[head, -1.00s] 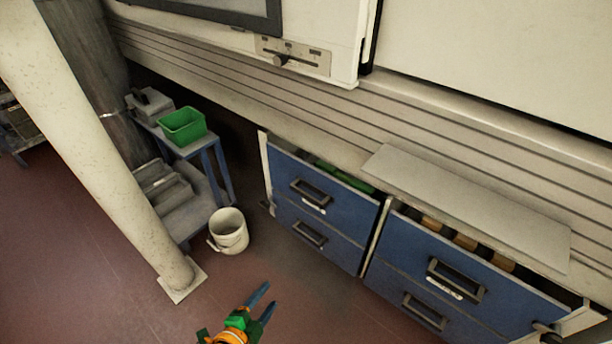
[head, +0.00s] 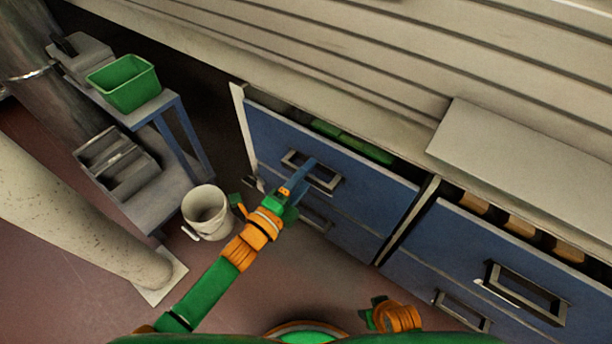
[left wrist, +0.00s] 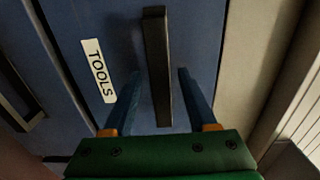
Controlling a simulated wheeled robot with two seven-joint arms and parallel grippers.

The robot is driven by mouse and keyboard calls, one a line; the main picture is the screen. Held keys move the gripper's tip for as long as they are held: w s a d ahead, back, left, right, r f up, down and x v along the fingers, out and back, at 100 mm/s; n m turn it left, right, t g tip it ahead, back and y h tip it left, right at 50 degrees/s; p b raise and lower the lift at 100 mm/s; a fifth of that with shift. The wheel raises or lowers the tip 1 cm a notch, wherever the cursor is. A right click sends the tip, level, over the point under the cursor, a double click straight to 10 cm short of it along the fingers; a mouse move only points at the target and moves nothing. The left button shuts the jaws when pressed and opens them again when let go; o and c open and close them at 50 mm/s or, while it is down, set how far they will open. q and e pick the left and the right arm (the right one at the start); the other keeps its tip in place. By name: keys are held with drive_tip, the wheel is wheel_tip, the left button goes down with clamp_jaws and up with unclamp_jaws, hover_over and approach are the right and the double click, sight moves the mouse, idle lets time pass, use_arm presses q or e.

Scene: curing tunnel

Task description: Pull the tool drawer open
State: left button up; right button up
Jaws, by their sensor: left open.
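The tool drawer (head: 345,165) is the blue upper drawer of the left cabinet in the head view. Its white TOOLS label (left wrist: 98,70) shows in the left wrist view. My left gripper (head: 304,172) is at the drawer's dark bar handle (head: 325,178). In the left wrist view my open left gripper (left wrist: 160,70) has one blue finger on each side of the handle (left wrist: 157,60), with a visible gap on both sides. Green things (head: 350,142) show in the dark gap above the drawer front. My right gripper's jaws do not show.
Another blue drawer (head: 450,250) with brown things above its front is at the right. A white bucket (head: 207,213) stands on the floor left of my left arm. A cart (head: 150,108) holds a green bin (head: 124,82). A pale column (head: 80,215) stands at the left.

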use_arm(q)
clamp_jaws()
idle(1.4)
